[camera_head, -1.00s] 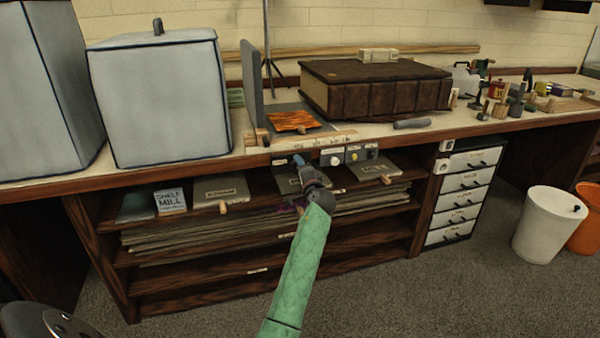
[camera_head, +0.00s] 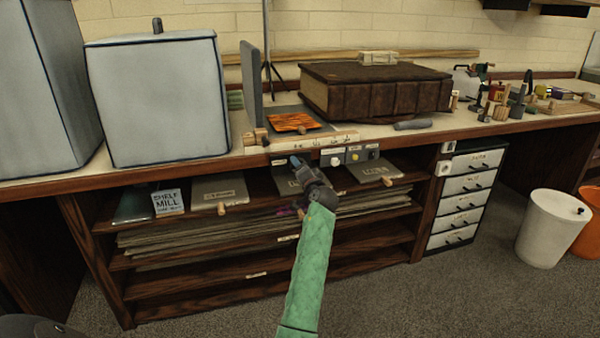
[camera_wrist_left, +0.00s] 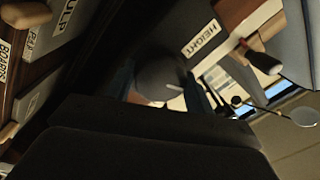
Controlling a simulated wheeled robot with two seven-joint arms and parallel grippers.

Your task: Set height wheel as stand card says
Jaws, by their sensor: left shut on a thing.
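My left gripper (camera_head: 296,161) reaches up to the front edge of the bench, beside a small control panel. In the left wrist view its fingers are shut on a dark round wheel (camera_wrist_left: 160,78) with a pale mark on its face. A label reading HEIGHT (camera_wrist_left: 201,38) sits next to this wheel. In the head view the gripper hides the wheel. I cannot make out a stand card's text. My right gripper is not in view.
Shelves (camera_head: 215,280) with boards and a SHELF MILL card (camera_head: 168,202) lie below the bench. A grey upright plate (camera_head: 251,85), an orange marbled sheet (camera_head: 294,122) and a large brown book (camera_head: 375,90) stand above. White drawers (camera_head: 466,200) are at the right.

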